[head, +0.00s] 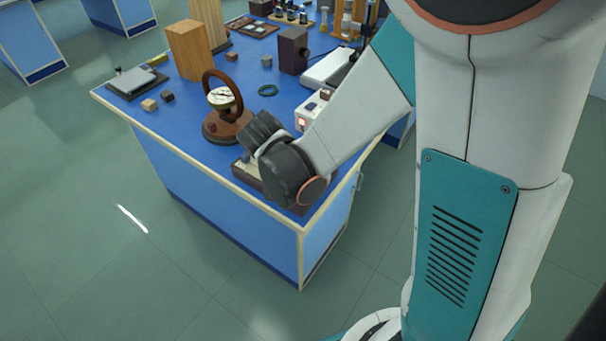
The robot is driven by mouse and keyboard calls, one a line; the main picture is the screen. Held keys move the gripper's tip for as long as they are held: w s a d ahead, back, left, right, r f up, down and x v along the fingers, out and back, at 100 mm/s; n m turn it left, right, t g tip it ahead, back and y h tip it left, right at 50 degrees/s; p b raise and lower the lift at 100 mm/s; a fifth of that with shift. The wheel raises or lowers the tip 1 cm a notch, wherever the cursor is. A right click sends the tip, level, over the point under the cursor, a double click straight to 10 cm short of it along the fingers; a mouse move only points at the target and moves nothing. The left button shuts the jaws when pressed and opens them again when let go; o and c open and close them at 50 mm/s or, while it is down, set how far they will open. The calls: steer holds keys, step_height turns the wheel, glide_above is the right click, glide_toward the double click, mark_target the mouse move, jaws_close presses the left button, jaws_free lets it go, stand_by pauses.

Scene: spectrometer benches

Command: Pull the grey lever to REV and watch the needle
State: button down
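A wooden instrument with an upright brown ring (209,83) and a pale round dial (222,97) stands on a round brown base near the front of the blue bench (180,118). The needle is too small to read. A low brown box with a light top (240,170) sits at the bench's front edge, partly hidden by my wrist. I cannot make out the grey lever or a REV mark. My gripper (260,133) is dark and over this box, just right of the ring's base. Its fingertips are hidden, so I cannot tell whether it is open or touching anything.
A white box with a red light (302,121) stands right of my gripper, partly behind my arm. Bare bench lies left of the instrument.

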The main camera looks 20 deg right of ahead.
steer(key=shift+a, duration=0.1)
stand_by(0.3)
steer(key=c, duration=1.5)
jaws_free()
